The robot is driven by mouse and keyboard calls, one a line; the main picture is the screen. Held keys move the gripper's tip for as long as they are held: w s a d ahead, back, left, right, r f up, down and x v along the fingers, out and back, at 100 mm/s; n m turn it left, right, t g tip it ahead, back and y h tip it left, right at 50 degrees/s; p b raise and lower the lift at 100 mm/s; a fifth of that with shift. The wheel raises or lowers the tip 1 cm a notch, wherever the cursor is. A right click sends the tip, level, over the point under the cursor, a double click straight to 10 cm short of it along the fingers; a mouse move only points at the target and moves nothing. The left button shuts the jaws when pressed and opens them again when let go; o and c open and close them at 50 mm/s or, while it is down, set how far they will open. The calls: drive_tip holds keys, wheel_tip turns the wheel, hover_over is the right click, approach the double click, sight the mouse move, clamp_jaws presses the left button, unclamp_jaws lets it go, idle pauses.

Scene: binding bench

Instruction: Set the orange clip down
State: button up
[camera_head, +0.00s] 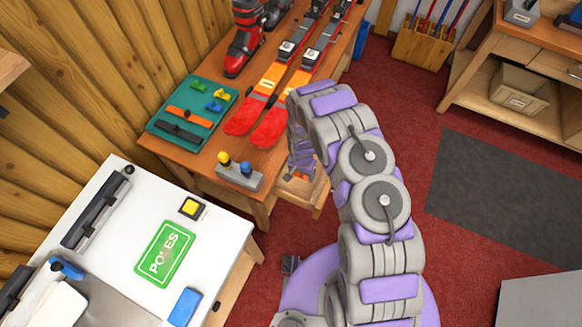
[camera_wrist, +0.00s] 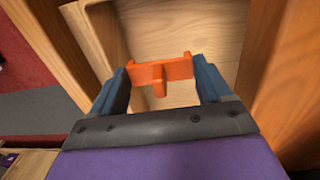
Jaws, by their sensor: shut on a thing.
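The orange clip (camera_wrist: 160,72) sits between the two blue-grey fingers of my gripper (camera_wrist: 162,82) in the wrist view. My gripper is shut on it. The clip is over a pale wooden open box or drawer (camera_wrist: 215,22); I cannot tell whether it touches the bottom. In the head view my gripper (camera_head: 301,168) hangs low beside the bench front, near an open wooden drawer (camera_head: 318,196). Only a small orange bit of the clip shows there, mostly hidden by the gripper and arm.
The wooden bench (camera_head: 205,160) carries red-orange skis (camera_head: 268,85), a ski boot (camera_head: 243,45), a green mat (camera_head: 165,135) with small coloured parts, and a grey button box (camera_head: 240,177). A white table (camera_head: 115,225) stands front left.

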drive_tip(key=b, duration=0.1)
hover_over(302, 186)
wheel_tip(302, 186, down, 5)
drive_tip(key=shift+a+r, duration=0.15)
drive_tip(key=shift+d+f+b, duration=0.25)
drive_tip(key=shift+f+b, duration=0.05)
drive_tip(key=shift+f, duration=0.05)
wheel_tip(302, 186, down, 3)
drive_tip(key=shift+a+f+b, duration=0.1)
drive_tip(key=shift+b, duration=0.4)
drive_tip(key=shift+a, duration=0.15)
drive_tip(key=shift+f, duration=0.15)
drive_tip(key=o, duration=1)
wheel_tip(302, 186, up, 12)
drive_tip(key=p, duration=0.3)
drive_tip(key=shift+w+a+p, duration=0.1)
drive_tip(key=shift+p, duration=0.2)
